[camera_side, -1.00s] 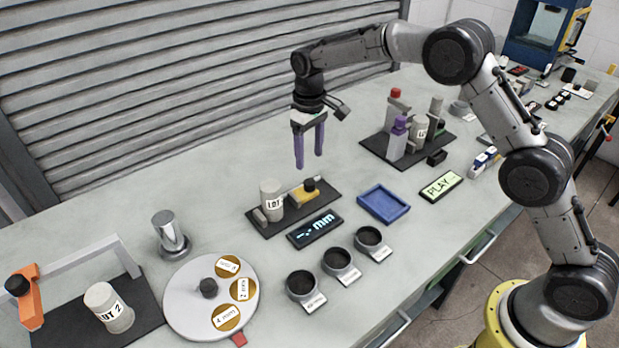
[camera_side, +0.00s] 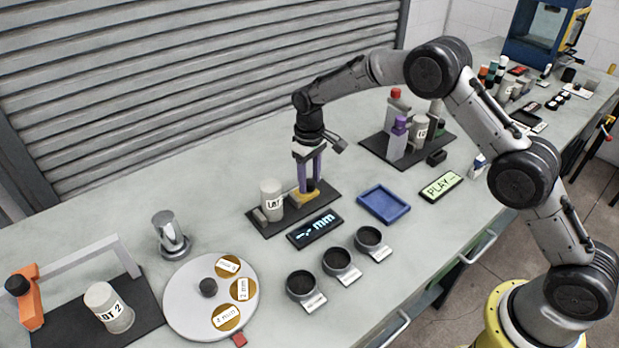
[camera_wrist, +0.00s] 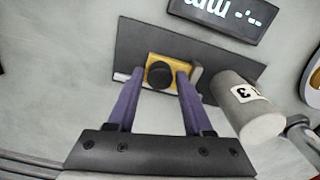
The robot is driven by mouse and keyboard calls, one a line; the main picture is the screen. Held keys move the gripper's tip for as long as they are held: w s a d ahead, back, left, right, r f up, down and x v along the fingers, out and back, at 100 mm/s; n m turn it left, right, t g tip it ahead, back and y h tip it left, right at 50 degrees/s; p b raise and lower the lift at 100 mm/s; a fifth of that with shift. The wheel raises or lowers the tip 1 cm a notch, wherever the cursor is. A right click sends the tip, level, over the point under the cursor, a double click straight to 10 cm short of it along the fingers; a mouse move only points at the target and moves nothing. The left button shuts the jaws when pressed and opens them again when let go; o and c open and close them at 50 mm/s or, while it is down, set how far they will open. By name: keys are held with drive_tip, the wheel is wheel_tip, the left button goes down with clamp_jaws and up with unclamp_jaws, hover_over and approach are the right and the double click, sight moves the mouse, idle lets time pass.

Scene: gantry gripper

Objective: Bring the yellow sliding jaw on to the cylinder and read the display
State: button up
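The yellow sliding jaw (camera_side: 305,199) with a black knob sits on a dark gauge base (camera_side: 330,199); it also shows in the wrist view (camera_wrist: 160,57). The pale cylinder (camera_side: 271,197) with a LOT label stands on the same base, left of the jaw, with a gap between them. It is right of the jaw in the wrist view (camera_wrist: 245,108). The display (camera_side: 315,229) in front shows dashes and "mm". My gripper (camera_side: 309,187) is lowered over the jaw. Its purple fingers stand either side of the knob, with small gaps visible in the wrist view (camera_wrist: 159,78).
A turntable (camera_side: 210,296) and a LOT 2 cylinder (camera_side: 108,307) are at left. The bench behind the gauge is clear.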

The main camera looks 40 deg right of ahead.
clamp_jaws()
drive_tip(key=shift+r, duration=0.1)
idle(1.0)
